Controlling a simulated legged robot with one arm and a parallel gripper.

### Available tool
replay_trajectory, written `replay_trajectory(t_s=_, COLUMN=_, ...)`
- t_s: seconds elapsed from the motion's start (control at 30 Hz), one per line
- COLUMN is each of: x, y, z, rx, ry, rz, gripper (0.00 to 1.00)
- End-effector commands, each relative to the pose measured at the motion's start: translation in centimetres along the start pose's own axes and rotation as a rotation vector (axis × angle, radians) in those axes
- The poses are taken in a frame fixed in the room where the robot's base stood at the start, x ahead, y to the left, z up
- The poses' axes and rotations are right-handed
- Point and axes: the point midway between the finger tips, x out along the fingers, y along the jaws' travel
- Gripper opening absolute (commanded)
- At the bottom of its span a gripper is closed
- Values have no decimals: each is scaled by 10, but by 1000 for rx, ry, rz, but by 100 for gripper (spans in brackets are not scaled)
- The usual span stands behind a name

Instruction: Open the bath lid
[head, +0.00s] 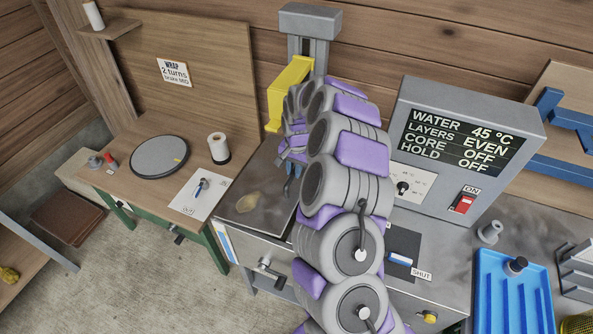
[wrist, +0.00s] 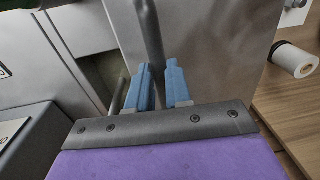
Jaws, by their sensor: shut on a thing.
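The bath lid (head: 262,180) is a flat grey metal plate on the bench, left of the control box, with a tan patch on its surface. In the wrist view the lid (wrist: 205,45) fills the upper middle. A grey bar handle (wrist: 150,35) runs along it and down between my blue fingers. My gripper (wrist: 162,88) is shut on this handle; in the head view the gripper (head: 291,180) is at the lid's right side, partly hidden by my arm. My arm hides the lid's right part. I cannot tell whether the lid is raised.
A grey control box (head: 460,135) with a display and a red switch (head: 464,203) stands at the right. A yellow part (head: 288,92) on a grey column rises behind. A blue tray (head: 512,295) lies at lower right. A wooden table (head: 140,150) stands left.

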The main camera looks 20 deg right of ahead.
Motion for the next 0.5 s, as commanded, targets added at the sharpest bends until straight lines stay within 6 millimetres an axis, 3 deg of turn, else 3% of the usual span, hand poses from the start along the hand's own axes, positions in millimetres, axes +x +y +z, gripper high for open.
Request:
replay_trajectory(t_s=0.03, x=-12, y=-6, z=-2, rx=-1, ry=7, rz=9, gripper=0)
replay_trajectory(t_s=0.17, x=-24, y=-17, z=-1, rx=-1, ry=6, rz=8, gripper=0)
replay_trajectory(t_s=0.5, x=-24, y=-21, z=-1, rx=-1, ry=4, rz=8, gripper=0)
